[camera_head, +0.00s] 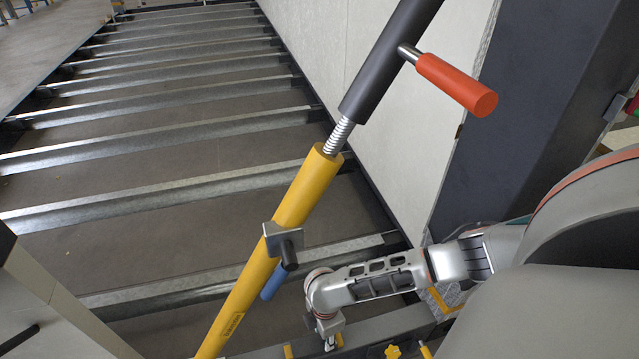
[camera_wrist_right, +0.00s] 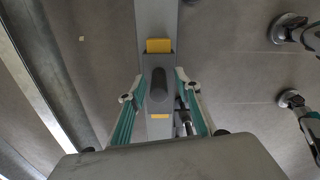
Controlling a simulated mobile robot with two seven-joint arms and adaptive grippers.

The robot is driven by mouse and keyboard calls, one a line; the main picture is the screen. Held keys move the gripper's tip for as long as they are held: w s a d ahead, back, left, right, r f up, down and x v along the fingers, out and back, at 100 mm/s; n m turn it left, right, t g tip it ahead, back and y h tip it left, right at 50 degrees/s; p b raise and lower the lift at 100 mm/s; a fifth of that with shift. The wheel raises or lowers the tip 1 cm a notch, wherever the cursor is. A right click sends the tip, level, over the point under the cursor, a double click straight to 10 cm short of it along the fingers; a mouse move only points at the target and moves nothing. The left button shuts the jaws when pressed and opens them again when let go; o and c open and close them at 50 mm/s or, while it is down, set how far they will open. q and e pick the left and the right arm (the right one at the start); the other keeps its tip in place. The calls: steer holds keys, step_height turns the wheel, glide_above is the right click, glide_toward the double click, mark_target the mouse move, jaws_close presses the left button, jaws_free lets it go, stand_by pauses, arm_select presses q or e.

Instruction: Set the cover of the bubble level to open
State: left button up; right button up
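I cannot identify the bubble level for sure. In the right wrist view, a dark rounded piece (camera_wrist_right: 158,86) stands on a grey beam (camera_wrist_right: 153,12), between a yellow block (camera_wrist_right: 158,45) and a smaller yellow patch (camera_wrist_right: 160,116). It may be the level's cover, but its state is unclear. My right gripper (camera_wrist_right: 158,98) is open, one finger on each side of this piece, with visible gaps. In the head view my right gripper (camera_head: 328,342) points down over the low frame beam at the bottom, where the piece itself is not clear. My left gripper is not in view.
A slanted yellow brace (camera_head: 265,265) with a grey bracket (camera_head: 284,240) stands left of my right arm. Its dark upper tube (camera_head: 385,65) carries a red handle (camera_head: 455,85). A dark post (camera_head: 535,95) stands right. Metal crossbeams (camera_head: 160,187) span the floor.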

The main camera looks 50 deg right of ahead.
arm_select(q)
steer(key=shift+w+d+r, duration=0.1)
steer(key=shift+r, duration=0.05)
arm_select(e)
steer(key=shift+w, duration=0.15)
